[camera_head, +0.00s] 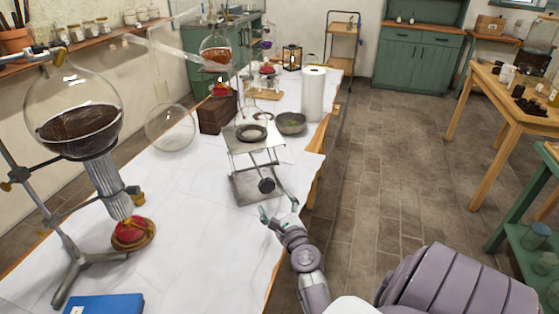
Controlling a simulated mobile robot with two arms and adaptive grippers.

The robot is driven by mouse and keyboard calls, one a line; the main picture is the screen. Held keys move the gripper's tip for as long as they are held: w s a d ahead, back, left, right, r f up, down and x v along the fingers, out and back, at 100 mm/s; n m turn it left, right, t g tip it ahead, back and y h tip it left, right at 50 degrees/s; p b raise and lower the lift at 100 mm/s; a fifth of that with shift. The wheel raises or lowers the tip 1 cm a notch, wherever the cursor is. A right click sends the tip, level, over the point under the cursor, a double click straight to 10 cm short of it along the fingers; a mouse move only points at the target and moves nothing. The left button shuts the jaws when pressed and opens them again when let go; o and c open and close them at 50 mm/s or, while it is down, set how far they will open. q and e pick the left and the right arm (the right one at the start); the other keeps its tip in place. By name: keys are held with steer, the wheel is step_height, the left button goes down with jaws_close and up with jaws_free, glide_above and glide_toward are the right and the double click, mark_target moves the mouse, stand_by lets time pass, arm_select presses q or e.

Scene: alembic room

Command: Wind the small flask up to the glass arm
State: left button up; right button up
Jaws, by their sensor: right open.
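A metal lab jack (258,160) stands near the right edge of the white-topped bench, its plate raised on crossed legs. A dark round knob (266,186) is on its near side. A dark ring (251,133) rests on the plate. The small flask seems to be clear glass over the ring, too faint to outline surely. A clear glass arm (178,51) slants down to the right, behind and above the jack. My right gripper (279,209) is open and empty, just in front of the jack and below the knob, apart from it. My left gripper is out of view.
A large flask of dark liquid (75,122) stands on a stand at left, over a red-topped burner (132,233).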

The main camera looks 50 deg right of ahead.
steer(key=shift+v, duration=1.7)
